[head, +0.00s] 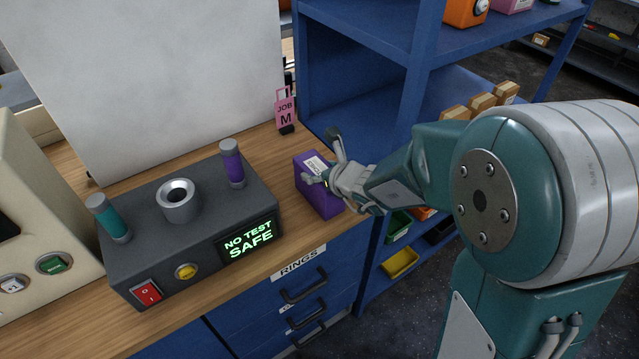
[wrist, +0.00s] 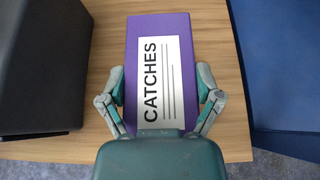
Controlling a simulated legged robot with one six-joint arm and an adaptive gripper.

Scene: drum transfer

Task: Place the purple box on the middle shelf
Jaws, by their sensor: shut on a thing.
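The purple box (head: 318,190) stands on the wooden bench near its right edge, beside the blue shelf unit. In the wrist view the purple box (wrist: 172,30) carries a white label reading CATCHES. My gripper (head: 338,172) is at the box from above and shut on it. In the wrist view its two fingers (wrist: 161,88) press on the box's left and right sides. The blue shelf unit (head: 412,80) stands to the right of the bench; its shelves are partly hidden by my arm.
A grey test device (head: 170,240) with a NO TEST SAFE display stands left of the box. A pink JOB M tag (head: 286,108) stands behind. Brown cartons (head: 482,102) sit on a shelf; orange and pink boxes are higher. A yellow bin (head: 400,262) is low.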

